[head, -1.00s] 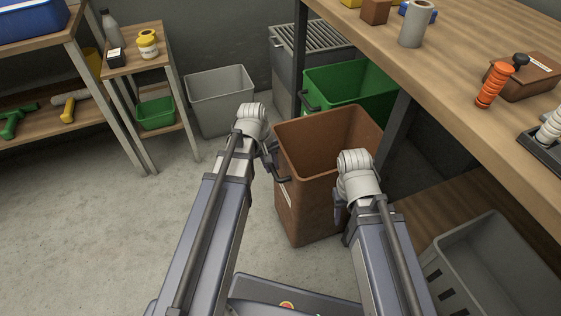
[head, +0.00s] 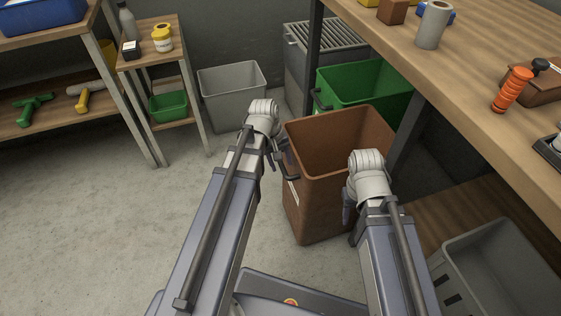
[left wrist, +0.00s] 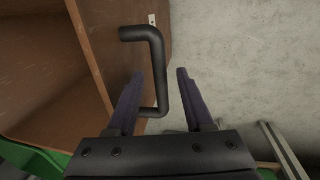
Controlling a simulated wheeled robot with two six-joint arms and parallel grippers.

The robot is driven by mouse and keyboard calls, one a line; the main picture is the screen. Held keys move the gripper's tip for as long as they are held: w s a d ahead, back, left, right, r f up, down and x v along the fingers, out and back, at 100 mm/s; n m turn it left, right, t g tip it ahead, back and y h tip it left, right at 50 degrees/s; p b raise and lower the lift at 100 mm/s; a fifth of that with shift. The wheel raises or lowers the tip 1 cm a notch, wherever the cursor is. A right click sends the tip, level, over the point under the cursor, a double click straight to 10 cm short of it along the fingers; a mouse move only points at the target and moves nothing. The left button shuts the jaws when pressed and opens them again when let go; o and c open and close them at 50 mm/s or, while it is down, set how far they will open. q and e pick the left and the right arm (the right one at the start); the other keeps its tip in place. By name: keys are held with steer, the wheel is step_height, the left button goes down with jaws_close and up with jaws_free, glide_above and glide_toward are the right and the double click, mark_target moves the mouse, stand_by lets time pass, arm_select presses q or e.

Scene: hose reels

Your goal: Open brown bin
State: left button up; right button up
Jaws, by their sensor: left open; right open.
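The brown bin (head: 322,195) stands on the floor at the workbench's edge, with its top open and no contents visible. A black bar handle (head: 289,170) is on its left side. It also shows in the left wrist view (left wrist: 157,70), bracket-shaped against the bin's brown wall (left wrist: 130,75). My left gripper (head: 280,155) is at this handle, fingers apart. In the left wrist view the handle bar lies between the fingertips of my left gripper (left wrist: 160,75), not clamped. My right gripper (head: 348,206) is open in front of the bin's right part, mostly hidden by its wrist.
A green bin (head: 365,82) stands behind the brown bin, and a grey bin (head: 233,95) to the back left. The workbench (head: 470,85) overhangs at right, above a grey crate (head: 500,265). A small shelf (head: 160,60) stands at left. The floor at left is clear.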

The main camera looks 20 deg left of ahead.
arm_select(q)
step_height(320, 180, up, 8)
steer(key=a+p, duration=0.1)
steer(key=p, duration=0.6)
steer(key=shift+s+f, duration=0.25)
steer(key=shift+s, duration=0.2)
steer(key=shift+a, duration=0.1)
steer(key=s+d+m+g+y+p, duration=0.1)
steer(key=s+d+m+y+p, duration=0.15)
steer(key=s+d+m, duration=1.05)
step_height(320, 180, up, 31)
steer(key=w+d+n+p, duration=0.1)
steer(key=w+n+p, duration=0.1)
steer(key=p, duration=2.7)
steer(key=shift+d, duration=0.2)
steer(key=shift+y, duration=0.25)
